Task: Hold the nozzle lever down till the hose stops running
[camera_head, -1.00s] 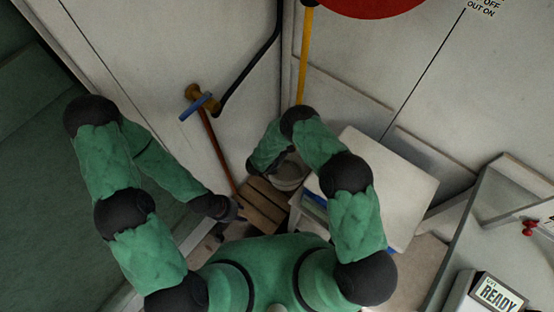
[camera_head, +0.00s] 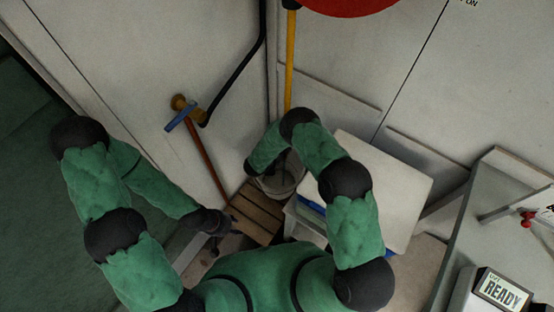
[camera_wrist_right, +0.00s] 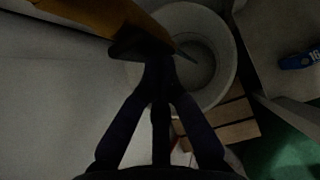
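The yellow hose (camera_head: 289,75) hangs down the wall corner below a red disc-shaped part. In the right wrist view, a yellow length (camera_wrist_right: 95,14) leads to a dark nozzle-like part (camera_wrist_right: 128,46). My right gripper (camera_wrist_right: 160,58) has its dark fingers drawn together on this part, over a pale bucket (camera_wrist_right: 222,62). Nozzle and lever are hard to tell apart in the dark, and no running water can be made out. In the head view, my right forearm partly covers the bucket (camera_head: 283,187). My left gripper (camera_head: 218,240) hangs low by the slatted wood; its fingers are unclear.
A brass fitting with a blue lever (camera_head: 180,116) sits on the left wall, with a black pipe above and a reddish pipe below. Slatted wood (camera_head: 258,212) lies by the bucket. A white-topped stand (camera_head: 395,195) and a "READY" display (camera_head: 502,291) are at right.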

